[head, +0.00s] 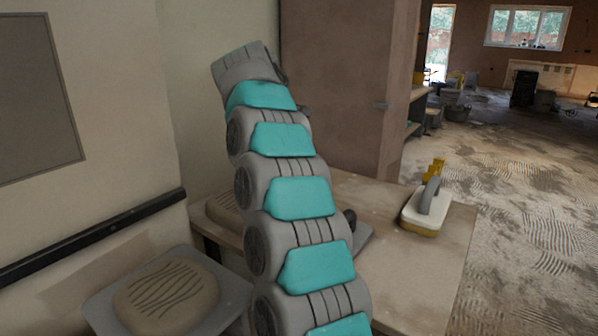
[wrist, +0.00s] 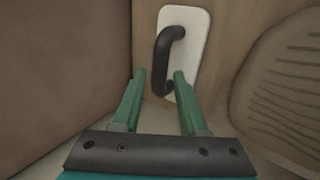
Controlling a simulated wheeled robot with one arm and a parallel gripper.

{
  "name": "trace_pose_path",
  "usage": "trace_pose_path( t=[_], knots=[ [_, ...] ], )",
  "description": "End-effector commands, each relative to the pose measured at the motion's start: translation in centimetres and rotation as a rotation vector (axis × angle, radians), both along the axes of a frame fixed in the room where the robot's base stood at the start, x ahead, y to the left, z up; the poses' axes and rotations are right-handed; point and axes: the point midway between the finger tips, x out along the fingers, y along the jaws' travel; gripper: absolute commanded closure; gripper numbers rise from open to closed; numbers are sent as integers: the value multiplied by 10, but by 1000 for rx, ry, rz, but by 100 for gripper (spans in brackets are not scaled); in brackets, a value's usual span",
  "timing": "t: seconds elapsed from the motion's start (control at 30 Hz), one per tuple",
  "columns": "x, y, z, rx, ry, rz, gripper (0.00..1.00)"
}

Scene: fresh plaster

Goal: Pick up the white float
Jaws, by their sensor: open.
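The white float (wrist: 196,22) shows in the wrist view as a pale plate with rounded corners and a black loop handle (wrist: 161,62). My gripper (wrist: 160,75) is open, with its two green fingers pointing at the float. The lower part of the handle shows between the fingertips, and I see no grip on it. The right finger covers part of the plate. In the head view my arm hides this area, and my fingers do not show there.
A second float (head: 428,207), with a grey handle and yellowish base, lies on the table (head: 415,285) at right. Yellow items (head: 435,168) stand behind it. A ridged plaster mound (head: 165,296) sits on a grey board at lower left. A brown wall (wrist: 60,75) is close on the gripper's left.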

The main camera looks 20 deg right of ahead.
Motion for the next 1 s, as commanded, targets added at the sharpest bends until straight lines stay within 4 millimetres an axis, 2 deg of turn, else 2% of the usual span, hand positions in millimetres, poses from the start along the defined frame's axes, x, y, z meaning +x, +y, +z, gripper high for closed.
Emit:
trace_pose_path(
  t=[0.3,0.53,0.9,1.0],
  knots=[
    [11,-20,-35,2,4,0,58],
    [12,-21,-36,0,1,-1,58],
    [12,-21,-36,0,1,-1,100],
    [12,-21,-36,0,1,-1,100]
  ],
)
